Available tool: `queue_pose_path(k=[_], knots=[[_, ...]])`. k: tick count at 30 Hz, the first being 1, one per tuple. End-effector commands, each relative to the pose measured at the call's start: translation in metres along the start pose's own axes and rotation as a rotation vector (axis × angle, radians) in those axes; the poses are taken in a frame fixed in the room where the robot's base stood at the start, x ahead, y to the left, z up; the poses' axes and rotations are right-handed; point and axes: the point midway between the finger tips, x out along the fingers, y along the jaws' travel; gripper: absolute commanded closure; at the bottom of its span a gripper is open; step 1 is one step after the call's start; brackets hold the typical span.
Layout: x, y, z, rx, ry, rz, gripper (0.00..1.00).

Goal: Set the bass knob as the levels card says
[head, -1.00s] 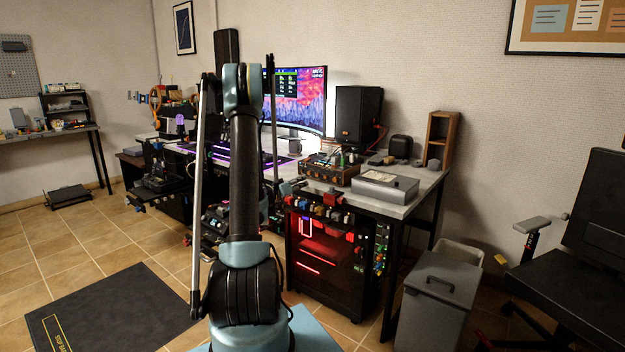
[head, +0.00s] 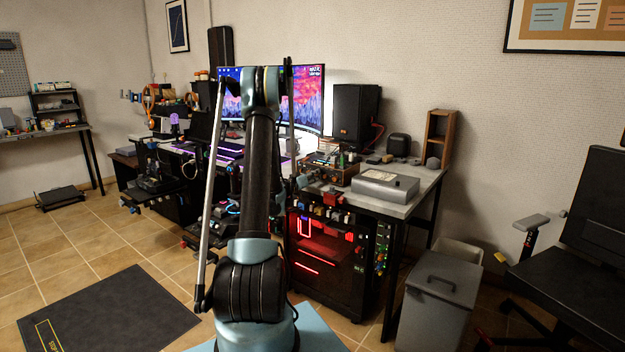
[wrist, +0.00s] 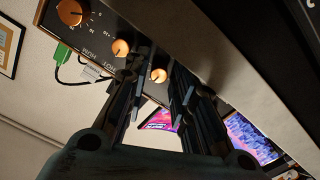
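In the wrist view, a dark panel carries a row of orange-brown knobs: a large one with a scale (wrist: 70,12), a smaller one (wrist: 120,47) and another small one (wrist: 159,76). Their labels are tilted and too small to read surely, so I cannot tell which is the bass knob. My gripper (wrist: 160,68) is open, with a dark finger on each side of the last knob and visible gaps beside it. In the head view my arm hides the gripper. I cannot make out a levels card in either view.
A desk (head: 425,187) holds a monitor (head: 305,100), a black speaker (head: 355,114) and a grey box (head: 385,186). Below it stands a red-lit case (head: 325,255). A grey bin (head: 440,295) and a chair (head: 575,265) stand at right. A dark mat (head: 110,310) lies on open floor.

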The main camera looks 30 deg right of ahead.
Motion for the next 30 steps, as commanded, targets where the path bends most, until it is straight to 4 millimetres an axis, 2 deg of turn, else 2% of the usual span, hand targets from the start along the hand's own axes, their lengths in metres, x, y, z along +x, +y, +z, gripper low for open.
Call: queue_pose_path(k=[1, 2, 4, 5, 8, 9, 20, 30], knots=[[-0.0009, -0.0010, -0.0005, 0.000, 0.001, -0.001, 0.76], [-0.0012, -0.0013, -0.0007, 0.000, 0.001, -0.002, 0.81], [-0.0018, -0.0021, -0.0011, 0.000, 0.001, -0.003, 0.97], [-0.0021, -0.0023, -0.0011, 0.000, 0.001, -0.003, 1.00], [-0.0029, -0.0035, -0.0016, 0.000, 0.002, -0.005, 1.00], [0.0031, -0.0006, -0.0001, 0.000, 0.001, -0.003, 1.00], [-0.0042, -0.0050, -0.0017, -0.070, 0.002, -0.007, 1.00], [-0.0052, -0.0059, -0.0020, -0.333, 0.004, -0.008, 1.00]])
